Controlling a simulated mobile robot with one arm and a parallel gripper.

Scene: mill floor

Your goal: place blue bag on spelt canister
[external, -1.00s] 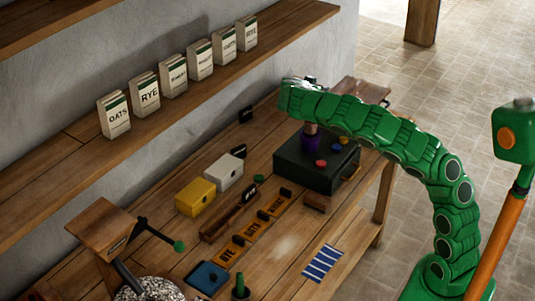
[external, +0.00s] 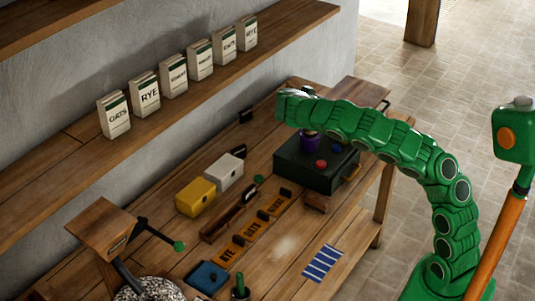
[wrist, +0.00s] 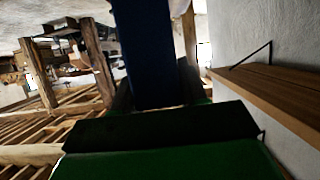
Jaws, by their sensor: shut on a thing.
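In the wrist view a dark blue thing, which looks like the blue bag (wrist: 143,50), stands up between the jaws of my gripper (wrist: 150,100). My gripper is shut on it. In the external view my gripper (external: 290,98) is above the far part of the workbench, over the dark green box; the bag is hidden there. Several cream packets or canisters with green bands stand in a row on the wall shelf, among them oats (external: 115,115) and rye (external: 146,96). The other labels are too small to read surely, so I cannot tell which is spelt.
The dark green box (external: 290,165) carries a purple thing (external: 310,142) and coloured knobs. A yellow box (external: 196,197), a white box (external: 224,172) and orange label cards (external: 228,254) lie on the bench. A wooden shelf (external: 200,100) runs along the wall.

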